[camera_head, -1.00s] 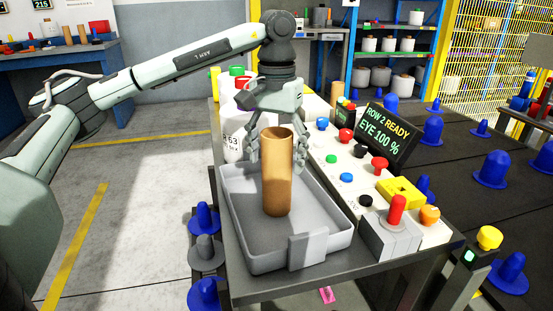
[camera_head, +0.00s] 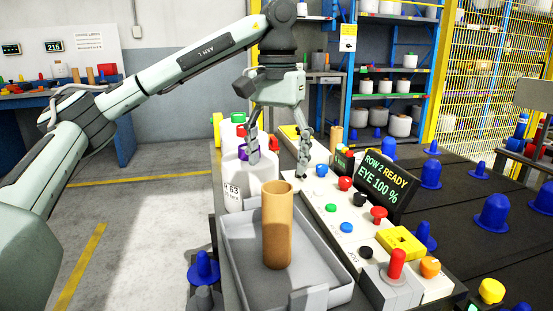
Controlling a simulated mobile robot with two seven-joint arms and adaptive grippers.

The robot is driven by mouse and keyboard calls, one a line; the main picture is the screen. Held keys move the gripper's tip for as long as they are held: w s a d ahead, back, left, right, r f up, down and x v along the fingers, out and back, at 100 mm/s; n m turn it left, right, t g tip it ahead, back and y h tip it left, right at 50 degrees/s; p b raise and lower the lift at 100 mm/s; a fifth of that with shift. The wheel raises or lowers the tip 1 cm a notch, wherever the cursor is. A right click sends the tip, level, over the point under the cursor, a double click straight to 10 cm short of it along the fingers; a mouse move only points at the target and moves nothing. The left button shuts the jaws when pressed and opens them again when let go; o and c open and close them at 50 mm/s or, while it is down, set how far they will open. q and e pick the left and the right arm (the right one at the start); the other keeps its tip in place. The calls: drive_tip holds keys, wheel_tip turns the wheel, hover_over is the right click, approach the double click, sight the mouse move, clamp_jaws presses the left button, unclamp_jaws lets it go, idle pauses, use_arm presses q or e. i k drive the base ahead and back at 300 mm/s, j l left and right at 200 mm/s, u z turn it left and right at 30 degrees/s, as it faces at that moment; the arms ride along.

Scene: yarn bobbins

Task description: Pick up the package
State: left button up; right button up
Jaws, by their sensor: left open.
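A brown cardboard tube (camera_head: 277,228) stands upright in a grey tray (camera_head: 238,262) on the bench. A small grey block (camera_head: 310,298) is at the tray's front edge, partly cut off by the picture's bottom. I cannot tell which of these is the package. My left gripper (camera_head: 278,165) is open and empty, its fingers spread and pointing down. It is behind and above the tube, apart from it, near the white containers at the back. My right gripper is not in view.
White containers (camera_head: 235,180) with coloured caps stand behind the tray at left. A white button panel (camera_head: 345,212) and a dark display (camera_head: 383,162) reading "EYE 100 %" lie to the right. Blue cones stand on the dark table beyond. The floor at left is clear.

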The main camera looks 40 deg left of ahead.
sight(241, 181)
drive_tip(key=u, duration=1.25)
